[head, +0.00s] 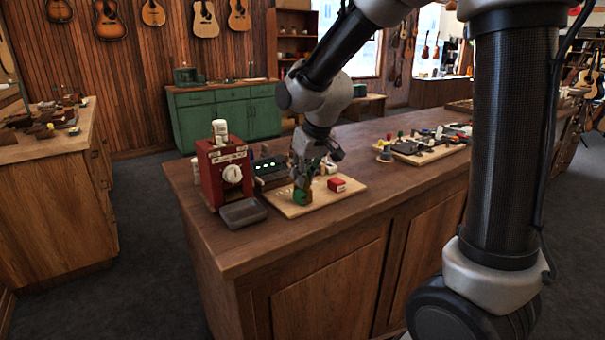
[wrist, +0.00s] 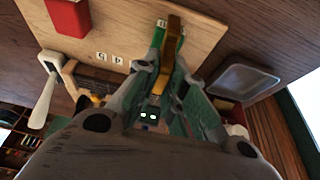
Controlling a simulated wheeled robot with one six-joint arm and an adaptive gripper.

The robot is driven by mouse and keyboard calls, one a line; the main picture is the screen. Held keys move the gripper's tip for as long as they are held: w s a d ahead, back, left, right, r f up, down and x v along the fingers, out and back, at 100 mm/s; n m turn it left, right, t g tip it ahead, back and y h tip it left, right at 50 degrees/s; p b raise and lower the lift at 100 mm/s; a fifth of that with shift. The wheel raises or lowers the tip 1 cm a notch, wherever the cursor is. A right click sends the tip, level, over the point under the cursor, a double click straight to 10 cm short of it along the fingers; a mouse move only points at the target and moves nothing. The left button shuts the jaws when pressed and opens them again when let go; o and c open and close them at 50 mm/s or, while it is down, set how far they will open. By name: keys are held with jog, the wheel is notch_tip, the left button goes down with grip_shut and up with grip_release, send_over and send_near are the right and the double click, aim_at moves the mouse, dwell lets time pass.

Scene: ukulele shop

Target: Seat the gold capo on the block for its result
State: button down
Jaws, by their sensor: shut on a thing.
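My gripper (head: 302,190) is low over the pale wooden board (head: 290,210) on the counter. In the wrist view my gripper (wrist: 168,55) is shut on the gold capo (wrist: 173,40), a brownish-gold piece between the green-tipped fingers. The capo's lower end is hidden, and I cannot tell whether it touches the board. A dark brown block (wrist: 100,78) lies on the board left of the fingers in the wrist view, beside two small letter labels (wrist: 109,59). The capo is apart from this block. A gold-yellow bit near the block is partly hidden by the gripper.
A red box (head: 336,184) stands on the board and shows in the wrist view (wrist: 68,17). A red machine with a white dial (head: 222,172) and a grey tray (head: 242,212) stand to the left. A dark unit with green lights (head: 269,170) is behind.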

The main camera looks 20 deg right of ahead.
jog(key=shift+f, duration=0.45)
jog(key=c, duration=1.8)
grip_release()
jog(key=shift+o, duration=0.2)
jog(key=v, duration=1.1)
jog(key=s+d+m, duration=0.1)
jog(key=s+d, duration=0.3)
jog(key=s, duration=0.3)
jog(key=s+d+f+m+h, duration=0.1)
jog(key=s+d, duration=0.4)
jog(key=s, duration=0.3)
jog(key=s+d+m, duration=0.1)
jog(key=s+d, duration=0.3)
jog(key=s, duration=0.3)
jog(key=shift+s+d+f+m, duration=0.25)
jog(key=shift+s+f+m, duration=0.05)
jog(key=shift+s+f, duration=0.05)
